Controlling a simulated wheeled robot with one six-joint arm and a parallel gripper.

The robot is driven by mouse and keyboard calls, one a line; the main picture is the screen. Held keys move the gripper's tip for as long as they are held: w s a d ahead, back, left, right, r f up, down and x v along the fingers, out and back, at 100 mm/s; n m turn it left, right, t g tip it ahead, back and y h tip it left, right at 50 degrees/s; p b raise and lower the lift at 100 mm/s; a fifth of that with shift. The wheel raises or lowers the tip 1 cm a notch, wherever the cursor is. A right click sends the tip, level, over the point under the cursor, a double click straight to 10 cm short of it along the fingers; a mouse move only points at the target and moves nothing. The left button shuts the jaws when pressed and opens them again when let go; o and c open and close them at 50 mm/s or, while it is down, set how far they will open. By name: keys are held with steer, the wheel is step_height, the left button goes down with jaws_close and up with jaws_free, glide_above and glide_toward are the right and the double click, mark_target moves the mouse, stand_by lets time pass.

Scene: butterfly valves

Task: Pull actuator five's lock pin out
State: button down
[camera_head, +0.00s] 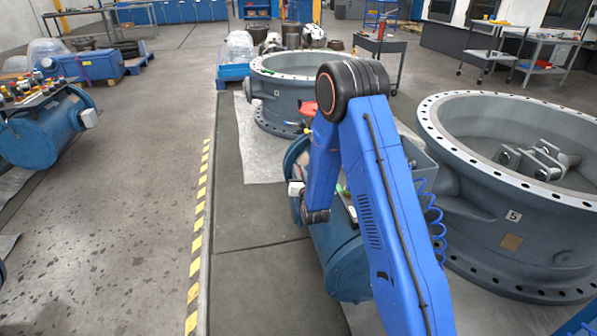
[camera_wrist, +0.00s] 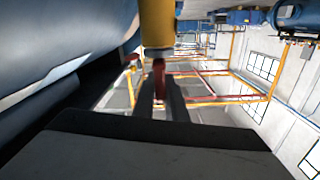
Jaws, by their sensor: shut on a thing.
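A valve with a label "5" (camera_head: 513,216) stands at the right in the head view. The blue cylindrical actuator (camera_head: 343,262) lies beside it, partly covered by my blue arm. In the wrist view my gripper (camera_wrist: 160,98) has its dark fingers closed on a narrow red piece, the lock pin (camera_wrist: 158,72). The pin is in line with the end of a yellow cylinder (camera_wrist: 157,24). I cannot tell how deep the pin sits. In the head view my arm hides the gripper and the pin.
Another grey valve body (camera_head: 285,96) stands behind my arm. A second blue actuator (camera_head: 38,135) with small parts on top is at the far left. A dark cart (camera_head: 381,50) stands behind.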

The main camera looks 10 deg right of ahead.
steer(key=shift+a+r, duration=0.15)
steer(key=shift+r, duration=1.9)
steer(key=c, duration=1.8)
jaws_free()
steer(key=shift+r, duration=0.15)
steer(key=shift+c, duration=0.2)
